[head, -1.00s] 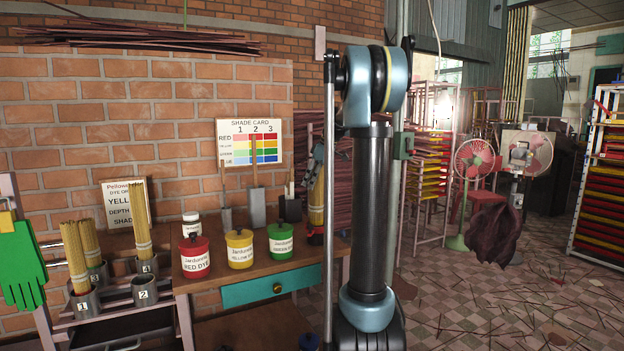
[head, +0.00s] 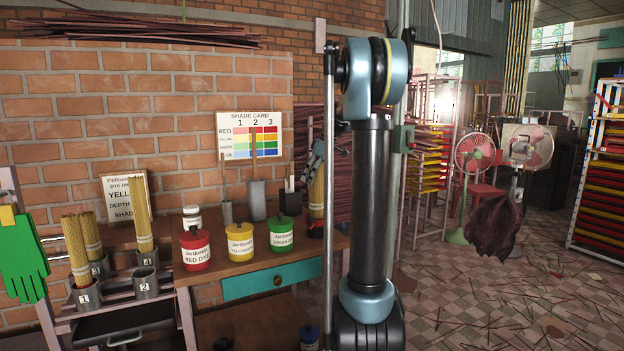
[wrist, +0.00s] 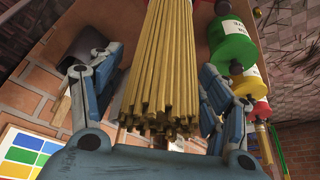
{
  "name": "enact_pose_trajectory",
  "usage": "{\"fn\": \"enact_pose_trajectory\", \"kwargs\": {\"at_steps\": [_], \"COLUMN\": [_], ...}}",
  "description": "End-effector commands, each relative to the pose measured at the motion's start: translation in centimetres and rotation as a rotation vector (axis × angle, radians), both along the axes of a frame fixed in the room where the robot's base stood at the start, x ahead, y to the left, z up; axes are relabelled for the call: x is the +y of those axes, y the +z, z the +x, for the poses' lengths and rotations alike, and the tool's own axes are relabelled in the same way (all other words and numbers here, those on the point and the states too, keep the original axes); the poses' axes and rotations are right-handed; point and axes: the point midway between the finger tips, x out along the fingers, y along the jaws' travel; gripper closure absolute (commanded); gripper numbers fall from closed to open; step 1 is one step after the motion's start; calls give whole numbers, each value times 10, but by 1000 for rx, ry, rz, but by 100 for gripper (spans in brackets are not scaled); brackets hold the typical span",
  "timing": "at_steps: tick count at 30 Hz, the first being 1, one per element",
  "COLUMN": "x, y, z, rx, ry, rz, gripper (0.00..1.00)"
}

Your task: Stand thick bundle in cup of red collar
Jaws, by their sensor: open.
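A thick bundle of tan sticks (head: 317,192) stands upright at the right end of the bench, partly hidden by my arm. At its foot is a dark holder with a reddish band (head: 316,224); how the bundle sits in it is unclear. My gripper (head: 317,150) is at the bundle's upper part. In the wrist view the bundle (wrist: 165,70) lies between the two blue-grey fingers of my gripper (wrist: 157,55), its stick ends towards the camera. The fingers are open, one on each side. The bundle's lower end is hidden there.
Other bundles (head: 75,245) stand in numbered metal cups (head: 87,294) at the left.

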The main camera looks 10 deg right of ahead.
Motion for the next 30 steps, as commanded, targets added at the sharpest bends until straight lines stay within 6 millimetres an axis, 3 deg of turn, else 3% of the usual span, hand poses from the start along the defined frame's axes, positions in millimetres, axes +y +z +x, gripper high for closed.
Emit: {"fn": "enact_pose_trajectory", "kwargs": {"at_steps": [7, 21, 30], "x": [-6, -33, -39], "y": [16, 93, 110], "z": [-4, -20, -24], "rx": [0, 1, 1], "ry": [-1, -1, 0], "rz": [0, -1, 0], "gripper": [30, 30, 30]}}
